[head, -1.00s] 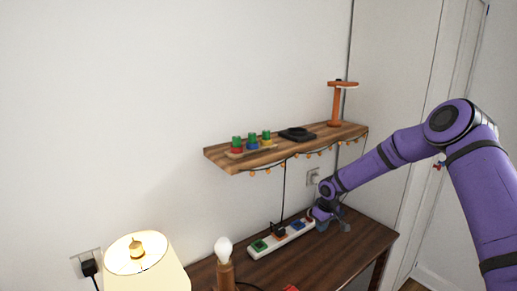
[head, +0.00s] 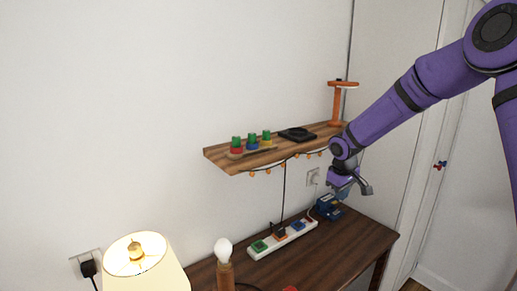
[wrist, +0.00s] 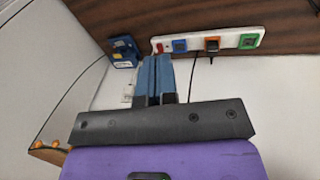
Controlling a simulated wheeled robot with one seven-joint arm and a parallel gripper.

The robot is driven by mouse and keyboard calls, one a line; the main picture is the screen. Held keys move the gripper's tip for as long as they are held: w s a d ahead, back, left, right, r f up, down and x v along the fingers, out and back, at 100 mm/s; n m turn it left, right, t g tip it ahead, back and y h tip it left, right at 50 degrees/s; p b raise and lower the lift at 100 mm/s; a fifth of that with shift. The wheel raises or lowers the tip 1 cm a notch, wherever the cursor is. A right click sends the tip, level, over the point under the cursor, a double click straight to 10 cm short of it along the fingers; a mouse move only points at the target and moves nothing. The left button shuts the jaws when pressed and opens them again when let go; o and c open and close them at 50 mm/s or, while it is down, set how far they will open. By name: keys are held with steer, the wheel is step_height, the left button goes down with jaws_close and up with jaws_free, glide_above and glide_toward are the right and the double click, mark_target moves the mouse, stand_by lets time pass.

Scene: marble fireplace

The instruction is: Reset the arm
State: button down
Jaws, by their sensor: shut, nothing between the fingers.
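My purple arm reaches in from the right in the head view. My gripper (head: 354,187) hangs in the air above the right part of the dark wooden table, below the right end of the shelf. In the wrist view my gripper (wrist: 158,62) has its two blue-grey fingers together with nothing between them. A white power strip (head: 284,241) with coloured sockets lies on the table to the gripper's left. A blue box-like thing (head: 328,207) stands at the strip's right end, below my gripper and apart from it. It also shows in the wrist view (wrist: 123,52).
The wooden shelf (head: 222,158) with coloured stacked pieces, a black pad (head: 297,134) and an orange lamp (head: 336,104) is close to my arm. A lit lamp (head: 138,265) and a bulb (head: 223,250) stand front left. The table's right part (head: 345,243) is clear.

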steer(key=s+d+r+m+h, duration=0.1)
steer(key=s+d+r+m, duration=0.1)
steer(key=s+r, duration=0.9)
steer(key=s+r+m+t, duration=0.1)
steer(key=s+r, duration=0.2)
steer(key=s, duration=0.7)
steer(key=s+d+r+m+t+y, duration=0.1)
steer(key=s+r, duration=0.3)
steer(key=s, duration=0.6)
steer(key=s+d+r+m+t+y, duration=0.1)
steer(key=s+r+m, duration=0.1)
steer(key=s, duration=0.7)
steer(key=shift+v, duration=0.95)
